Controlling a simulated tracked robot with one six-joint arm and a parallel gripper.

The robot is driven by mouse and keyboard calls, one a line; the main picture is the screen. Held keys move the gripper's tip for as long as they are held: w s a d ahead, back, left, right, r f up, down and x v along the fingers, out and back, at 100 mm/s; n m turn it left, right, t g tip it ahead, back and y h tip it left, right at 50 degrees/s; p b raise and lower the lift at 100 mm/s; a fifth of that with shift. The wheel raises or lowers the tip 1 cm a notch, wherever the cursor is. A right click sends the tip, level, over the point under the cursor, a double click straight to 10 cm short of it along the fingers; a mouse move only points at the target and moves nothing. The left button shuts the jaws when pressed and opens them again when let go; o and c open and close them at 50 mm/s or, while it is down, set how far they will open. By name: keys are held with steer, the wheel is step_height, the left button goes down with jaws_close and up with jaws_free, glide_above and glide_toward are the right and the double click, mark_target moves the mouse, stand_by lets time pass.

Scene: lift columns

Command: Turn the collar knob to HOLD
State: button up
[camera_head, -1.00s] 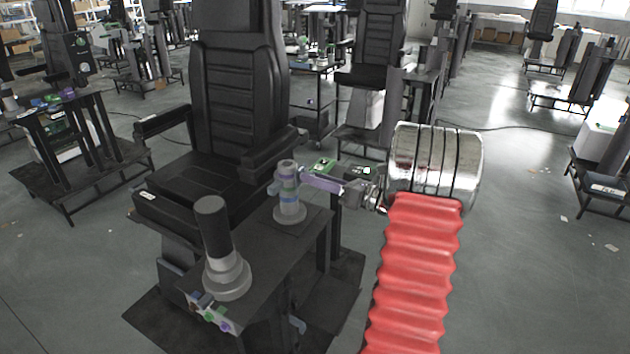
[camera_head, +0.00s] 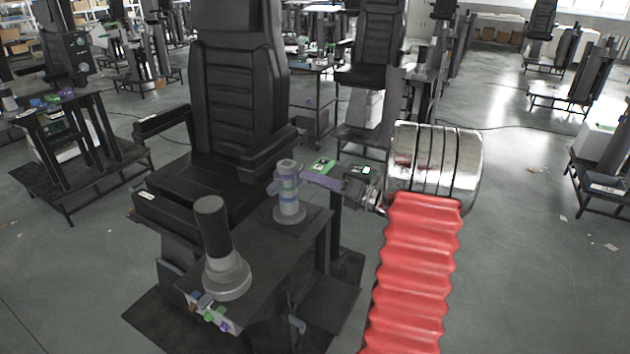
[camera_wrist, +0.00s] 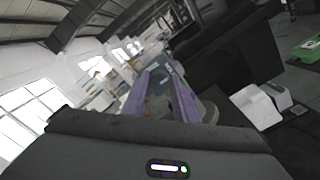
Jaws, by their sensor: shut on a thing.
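The knob is mostly hidden by the fingers. No HOLD mark can be read.
A larger grey column with a black handle (camera_head: 213,230) stands nearer on the same bench. The black seat (camera_head: 238,95) with its armrest is close behind. A green-topped unit (camera_head: 322,165) lies just beyond my fingers. Open floor lies to the right.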

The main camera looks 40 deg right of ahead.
steer(key=o, duration=1.1)
steer(key=shift+c, duration=0.2)
steer(key=v, duration=1.4)
steer(key=shift+w+f, duration=0.1)
steer(key=shift+f, duration=0.1)
